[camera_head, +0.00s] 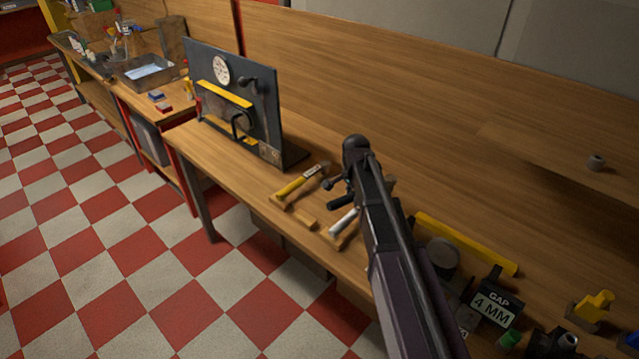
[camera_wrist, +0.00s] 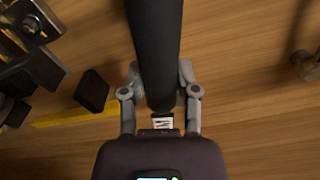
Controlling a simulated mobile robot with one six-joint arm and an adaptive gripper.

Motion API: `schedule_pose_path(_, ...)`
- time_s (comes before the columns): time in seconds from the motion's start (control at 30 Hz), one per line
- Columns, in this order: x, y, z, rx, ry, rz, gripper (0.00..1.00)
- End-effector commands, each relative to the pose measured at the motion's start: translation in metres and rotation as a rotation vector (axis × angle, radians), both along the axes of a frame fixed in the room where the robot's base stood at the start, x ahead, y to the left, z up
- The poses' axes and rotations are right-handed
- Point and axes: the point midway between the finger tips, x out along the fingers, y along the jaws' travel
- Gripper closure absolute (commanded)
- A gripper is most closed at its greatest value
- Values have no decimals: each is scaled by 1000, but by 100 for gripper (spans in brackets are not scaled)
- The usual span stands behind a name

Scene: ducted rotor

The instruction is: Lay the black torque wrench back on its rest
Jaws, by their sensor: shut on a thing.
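The black torque wrench appears to be the thick black bar (camera_wrist: 155,45) in the wrist view. It runs from the top edge down between the two grey fingers. My gripper (camera_wrist: 160,88) is shut on it, above the wooden bench top. In the head view a long dark shape crosses the bench from a round black end to the bottom edge. I cannot tell there where the wrench ends and my arm begins. I cannot make out the wrench's rest with certainty; part of the bench is hidden behind the dark shape.
The bench (camera_head: 235,170) holds a yellow-handled hammer (camera_head: 298,184), a dark upright panel (camera_head: 240,100), a yellow bar (camera_head: 465,243) and a black "GAP 4 MM" block (camera_head: 494,300). A yellow piece (camera_head: 594,306) stands at right.

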Motion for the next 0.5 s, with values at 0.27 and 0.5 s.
schedule_pose_path(0.27,0,2,0,0,0,4,100)
schedule_pose_path(0.5,20,27,-5,-3,-3,68,100)
